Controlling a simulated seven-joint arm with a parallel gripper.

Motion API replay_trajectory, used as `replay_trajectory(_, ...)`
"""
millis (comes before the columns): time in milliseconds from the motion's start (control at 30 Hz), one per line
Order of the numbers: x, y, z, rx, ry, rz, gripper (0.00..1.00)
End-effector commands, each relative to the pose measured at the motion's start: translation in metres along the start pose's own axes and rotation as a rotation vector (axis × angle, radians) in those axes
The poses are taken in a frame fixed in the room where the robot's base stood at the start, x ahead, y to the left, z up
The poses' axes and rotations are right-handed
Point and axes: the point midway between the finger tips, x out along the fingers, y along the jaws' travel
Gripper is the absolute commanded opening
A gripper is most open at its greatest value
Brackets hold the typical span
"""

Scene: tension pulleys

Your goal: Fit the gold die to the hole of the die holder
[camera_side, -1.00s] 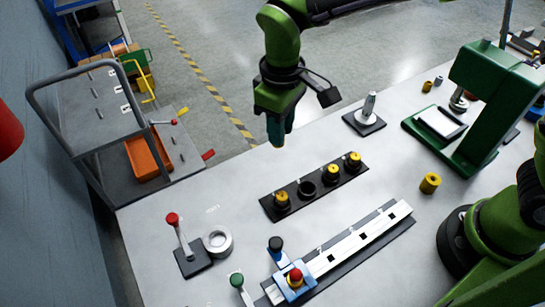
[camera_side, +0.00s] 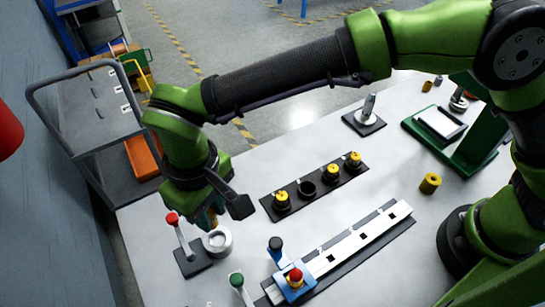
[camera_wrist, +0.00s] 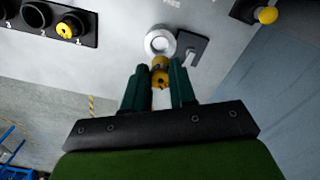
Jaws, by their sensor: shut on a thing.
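The gold die (camera_wrist: 160,78) is between the two dark green fingers of my gripper (camera_wrist: 160,70) in the wrist view. In the side view a little of the gold die (camera_side: 212,218) shows below my gripper (camera_side: 208,210). The silver ring (camera_side: 219,241), which looks like the die holder, lies on the table just below and beside the die. In the wrist view the ring (camera_wrist: 160,42) is just beyond the fingertips, its round hole visible. The die appears above the ring's near edge; I cannot tell whether they touch.
A red-knobbed lever on a black plate (camera_side: 195,262) stands close left of the ring. A black rack (camera_side: 330,184) holds yellow-topped pieces, with one slot empty. A blue clamp on a rail (camera_side: 295,284) and a green-knobbed lever (camera_side: 237,281) are in front. A loose gold cylinder (camera_side: 430,183) is at right.

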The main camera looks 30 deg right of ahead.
Motion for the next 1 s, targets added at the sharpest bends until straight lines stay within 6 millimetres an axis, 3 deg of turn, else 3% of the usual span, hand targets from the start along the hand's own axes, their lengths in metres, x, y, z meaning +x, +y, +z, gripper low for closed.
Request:
replay_trajectory(500, 0.044, 0.000, 0.000, 0.000, 0.000, 0.000, 0.00)
replay_trajectory(1000, 0.049, 0.000, 0.000, -0.001, 0.001, -0.001, 0.00)
